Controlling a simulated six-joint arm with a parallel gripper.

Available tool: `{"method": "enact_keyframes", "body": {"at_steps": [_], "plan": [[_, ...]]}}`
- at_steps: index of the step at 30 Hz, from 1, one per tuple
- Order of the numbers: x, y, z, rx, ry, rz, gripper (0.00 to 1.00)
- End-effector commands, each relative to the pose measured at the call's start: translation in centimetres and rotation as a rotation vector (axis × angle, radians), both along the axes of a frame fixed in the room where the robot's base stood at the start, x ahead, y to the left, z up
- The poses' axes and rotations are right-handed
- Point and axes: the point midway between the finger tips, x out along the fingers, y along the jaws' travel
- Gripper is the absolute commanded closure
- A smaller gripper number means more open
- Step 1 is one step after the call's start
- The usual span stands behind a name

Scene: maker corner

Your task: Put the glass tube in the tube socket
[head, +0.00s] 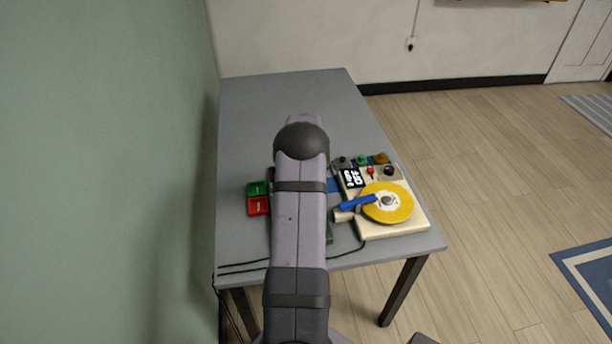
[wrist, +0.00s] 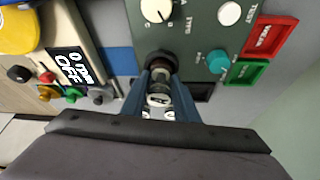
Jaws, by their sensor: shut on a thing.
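In the wrist view my gripper (wrist: 161,80) has two blue fingers closed on the sides of the glass tube (wrist: 159,99). The tube is small and clear, with metallic parts, and I see it nearly end-on. Beyond the fingertips is a dark round fitting on the green tester panel (wrist: 195,40), probably the tube socket (wrist: 159,58). The tube lines up with it in this view, but I cannot tell whether the two touch or the tube sits in it. In the head view my arm hides the gripper, tube and socket.
The panel carries white knobs (wrist: 156,10), a teal knob (wrist: 218,61), and red (wrist: 268,38) and green (wrist: 246,72) label trays at its edge. A board with a yellow disc (head: 387,202) stands to the right on the grey table (head: 300,93). The table's far part is clear.

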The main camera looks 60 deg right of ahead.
Motion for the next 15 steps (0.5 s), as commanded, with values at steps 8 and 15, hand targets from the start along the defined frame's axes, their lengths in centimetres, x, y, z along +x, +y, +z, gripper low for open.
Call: {"method": "enact_keyframes", "body": {"at_steps": [8, 15], "plan": [[0.02, -0.03, -0.50, -0.001, -0.001, 0.000, 0.63], [0.01, -0.02, -0.49, 0.000, 0.000, 0.000, 0.51]]}}
